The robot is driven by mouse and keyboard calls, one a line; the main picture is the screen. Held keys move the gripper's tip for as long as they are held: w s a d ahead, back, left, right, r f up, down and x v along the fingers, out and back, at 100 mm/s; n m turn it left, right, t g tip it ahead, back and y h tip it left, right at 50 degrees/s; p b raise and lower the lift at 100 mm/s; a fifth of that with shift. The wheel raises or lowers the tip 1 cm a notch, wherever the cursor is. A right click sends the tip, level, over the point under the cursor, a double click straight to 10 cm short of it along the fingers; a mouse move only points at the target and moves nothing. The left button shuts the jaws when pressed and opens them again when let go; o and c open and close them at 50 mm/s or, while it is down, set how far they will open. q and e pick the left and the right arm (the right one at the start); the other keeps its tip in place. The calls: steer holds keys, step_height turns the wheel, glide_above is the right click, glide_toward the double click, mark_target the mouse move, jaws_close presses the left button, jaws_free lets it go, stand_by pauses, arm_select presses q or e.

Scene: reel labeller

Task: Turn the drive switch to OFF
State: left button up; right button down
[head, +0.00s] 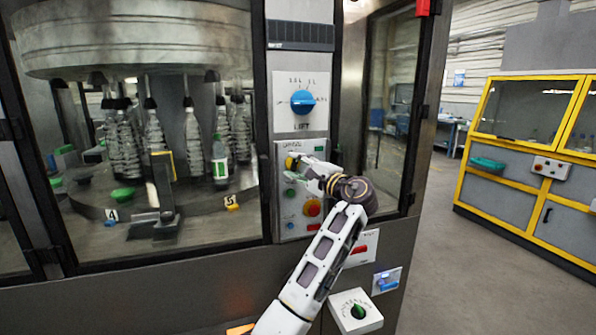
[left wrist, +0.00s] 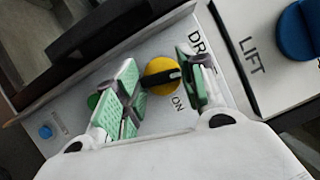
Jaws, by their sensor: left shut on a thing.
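The drive switch is a round yellow knob (left wrist: 160,75) with a black bar across it, on a grey panel under the lettering "DR...". The word "ON" is readable beside it; an OFF mark is hidden. The bar lies between the fingers, one end toward the right finger and the "DR..." lettering. In the head view the yellow knob (head: 290,163) shows at the fingertips. My left gripper (head: 299,164) reaches it from the lower right. In the left wrist view its green-padded fingers (left wrist: 158,88) stand on both sides of the knob, shut on it. My right gripper is not in view.
Above is the blue LIFT knob (head: 302,102). Below the switch on the same panel are a red button (head: 312,208) and smaller buttons, close to my left arm. A glazed bottle carousel (head: 150,190) stands left. Open floor (head: 470,280) lies to the right.

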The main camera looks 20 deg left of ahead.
arm_select(q)
steer(key=shift+n+h, duration=0.3)
steer(key=shift+n, duration=0.4)
steer(key=shift+n+g, duration=0.4)
steer(key=shift+f, duration=0.1)
steer(key=o, duration=0.7)
steer(key=shift+o, duration=0.2)
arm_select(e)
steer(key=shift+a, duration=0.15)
arm_select(q)
steer(key=shift+s+d, duration=0.45)
steer(key=shift+d, duration=0.15)
steer(key=v, duration=0.6)
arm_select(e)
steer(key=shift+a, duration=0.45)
